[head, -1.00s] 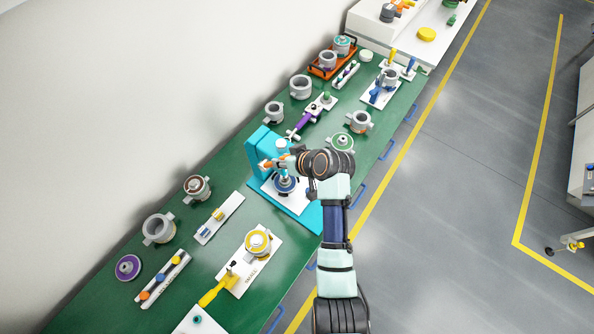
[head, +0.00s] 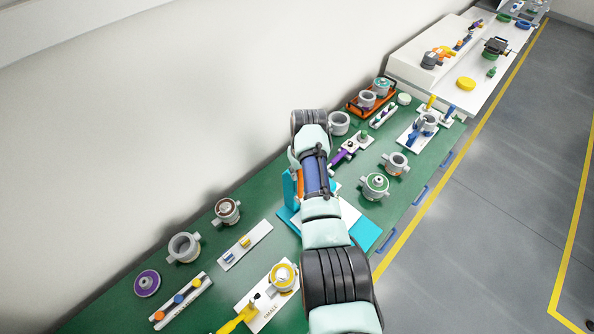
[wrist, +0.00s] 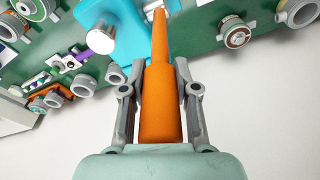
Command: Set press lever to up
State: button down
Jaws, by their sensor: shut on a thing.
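The press is a teal frame (head: 289,190) on a teal and white base (head: 362,232) in the middle of the green bench, largely hidden behind my arm in the head view. Its lever is a long orange handle (wrist: 160,105), tapering toward the teal press body (wrist: 118,14) in the wrist view. My gripper (wrist: 158,78) is shut on the orange lever, with one finger along each side of it. A silver cylinder (wrist: 101,39) shows beside the lever. In the head view my gripper is hidden behind my arm.
The white wall (head: 150,110) is close behind the press. Grey ring-shaped parts (head: 184,247) and small racks (head: 245,245) stand to the left. A purple-handled fixture (head: 348,152) and a green-topped part (head: 375,186) stand to the right.

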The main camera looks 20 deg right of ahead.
jog(key=shift+f, duration=0.15)
jog(key=c, duration=0.8)
grip_release()
jog(key=shift+w, duration=0.15)
jog(key=shift+c, duration=0.2)
notch_tip(320, 180, up, 12)
jog(key=s, duration=0.2)
jog(key=shift+a, duration=0.1)
